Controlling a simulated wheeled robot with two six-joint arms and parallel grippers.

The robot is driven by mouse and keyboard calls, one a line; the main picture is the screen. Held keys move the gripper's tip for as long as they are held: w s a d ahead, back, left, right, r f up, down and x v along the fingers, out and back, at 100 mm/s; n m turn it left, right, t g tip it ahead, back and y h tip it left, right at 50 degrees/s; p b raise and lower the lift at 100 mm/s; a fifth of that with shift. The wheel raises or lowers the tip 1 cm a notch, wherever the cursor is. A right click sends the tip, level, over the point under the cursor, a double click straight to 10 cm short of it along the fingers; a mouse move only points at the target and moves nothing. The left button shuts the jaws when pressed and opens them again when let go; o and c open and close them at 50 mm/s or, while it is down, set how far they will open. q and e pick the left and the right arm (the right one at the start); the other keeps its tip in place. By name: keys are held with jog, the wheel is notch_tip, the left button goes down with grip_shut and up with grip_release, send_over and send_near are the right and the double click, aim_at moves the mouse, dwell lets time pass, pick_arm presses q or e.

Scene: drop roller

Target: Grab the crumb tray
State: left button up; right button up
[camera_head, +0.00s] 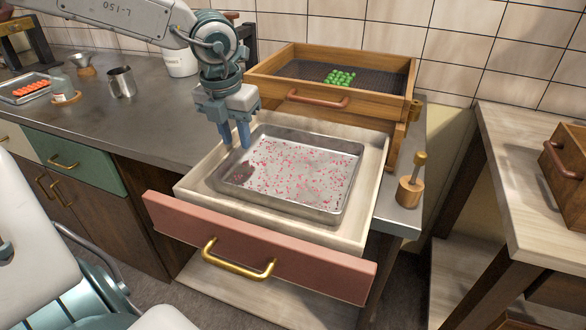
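The crumb tray is a shallow metal tray (352,183) with pink and red crumbs scattered over its floor. It lies inside a pulled-out drawer (285,232) with a pale inside and a pink front. My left gripper (237,147) points down at the tray's back left corner, its two blue fingers apart with a gap between them. The fingertips are close to the rim; whether they touch it I cannot tell. My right gripper is not in view.
A wooden box (352,102) with a mesh and green pieces stands behind the drawer. A small wooden piece with a brass knob (411,184) stands at the counter's right. A metal cup (122,82) and a tray of orange pieces (34,93) stand left on the counter.

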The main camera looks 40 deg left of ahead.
pick_arm(q)
jog(key=shift+w+f, duration=0.2)
jog(key=shift+f, duration=0.85)
jog(key=shift+c, duration=0.2)
grip_shut()
jog(key=shift+r, duration=0.1)
